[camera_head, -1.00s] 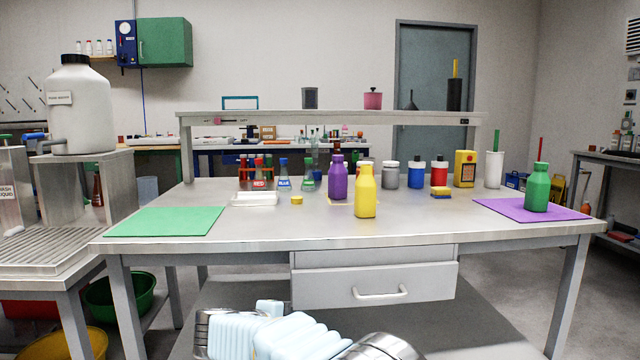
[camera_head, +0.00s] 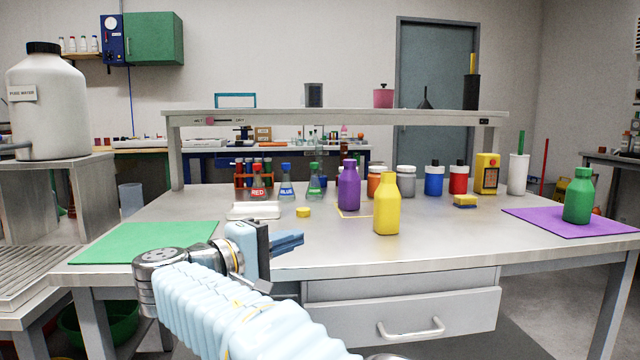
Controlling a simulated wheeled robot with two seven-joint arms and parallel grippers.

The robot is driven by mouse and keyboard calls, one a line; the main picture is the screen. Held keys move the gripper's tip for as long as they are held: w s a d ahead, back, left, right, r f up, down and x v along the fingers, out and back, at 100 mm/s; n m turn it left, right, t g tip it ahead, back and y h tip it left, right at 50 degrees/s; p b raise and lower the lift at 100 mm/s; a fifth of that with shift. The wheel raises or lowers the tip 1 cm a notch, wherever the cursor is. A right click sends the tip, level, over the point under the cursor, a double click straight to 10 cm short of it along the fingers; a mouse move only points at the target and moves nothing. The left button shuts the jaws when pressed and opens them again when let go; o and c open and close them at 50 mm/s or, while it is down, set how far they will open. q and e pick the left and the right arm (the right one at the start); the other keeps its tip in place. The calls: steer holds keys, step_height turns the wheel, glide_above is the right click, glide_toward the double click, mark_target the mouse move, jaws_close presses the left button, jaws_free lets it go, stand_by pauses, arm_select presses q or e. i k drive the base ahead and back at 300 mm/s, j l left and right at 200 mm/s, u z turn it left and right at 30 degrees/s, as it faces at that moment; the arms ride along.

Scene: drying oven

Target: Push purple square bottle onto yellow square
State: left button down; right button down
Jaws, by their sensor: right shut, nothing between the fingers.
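The purple square bottle (camera_head: 348,188) stands upright towards the back middle of the table. A thin yellow square outline (camera_head: 352,216) shows at the foot of the purple bottle; its far part is hidden, so I cannot tell how much of the bottle is within it. A yellow bottle (camera_head: 387,208) stands in front and to the right of it. My right gripper (camera_head: 298,239) is over the front of the table, left of and nearer than the purple bottle, apart from it. It is shut and empty. My left gripper is not in view.
A green mat (camera_head: 150,242) lies at left; a purple mat (camera_head: 535,220) at right bears a green bottle (camera_head: 579,196). Flasks, a white tray (camera_head: 254,211), jars and a sponge (camera_head: 465,201) line the back under a raised shelf (camera_head: 330,116). The front right of the table is clear.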

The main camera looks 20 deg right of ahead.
mark_target(349, 181)
steer(key=i, duration=0.95)
